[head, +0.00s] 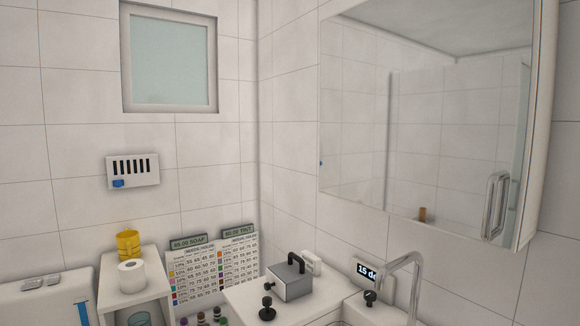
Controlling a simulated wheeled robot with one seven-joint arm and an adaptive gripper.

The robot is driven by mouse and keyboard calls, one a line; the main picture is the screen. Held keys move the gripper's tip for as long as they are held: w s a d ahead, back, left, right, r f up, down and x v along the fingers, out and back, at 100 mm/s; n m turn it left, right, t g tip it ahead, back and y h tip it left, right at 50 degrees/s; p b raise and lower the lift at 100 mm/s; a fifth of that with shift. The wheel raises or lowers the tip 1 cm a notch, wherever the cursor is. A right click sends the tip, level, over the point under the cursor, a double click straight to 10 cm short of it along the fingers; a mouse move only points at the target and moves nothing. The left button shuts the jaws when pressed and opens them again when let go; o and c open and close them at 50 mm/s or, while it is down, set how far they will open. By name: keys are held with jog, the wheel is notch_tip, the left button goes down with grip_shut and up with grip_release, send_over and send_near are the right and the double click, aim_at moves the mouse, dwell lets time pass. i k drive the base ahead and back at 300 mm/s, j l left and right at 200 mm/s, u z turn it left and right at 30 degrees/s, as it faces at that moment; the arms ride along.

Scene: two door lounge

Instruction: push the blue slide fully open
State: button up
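A white vent plate (132,170) is fixed to the tiled wall, left of the corner and below the window. It has a row of several dark upright slots. A small blue slide (118,183) sits at the lower left of the plate, under the leftmost slots. The slots look dark along their length; how far the slide is open I cannot tell. My gripper is not in this view.
Below the vent stands a white shelf unit (152,275) with a toilet roll (132,277) and a yellow cup (128,243). A white cistern (45,300) is at lower left. Price boards (215,268), a grey box (290,281), a tap (405,262) and a mirror cabinet (425,130) stand right.

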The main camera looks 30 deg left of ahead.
aim_at(118, 184)
jog(key=u, duration=1.95)
jog(key=i+j+z, duration=0.4)
jog(key=i+j, duration=1.65)
jog(key=j, duration=0.05)
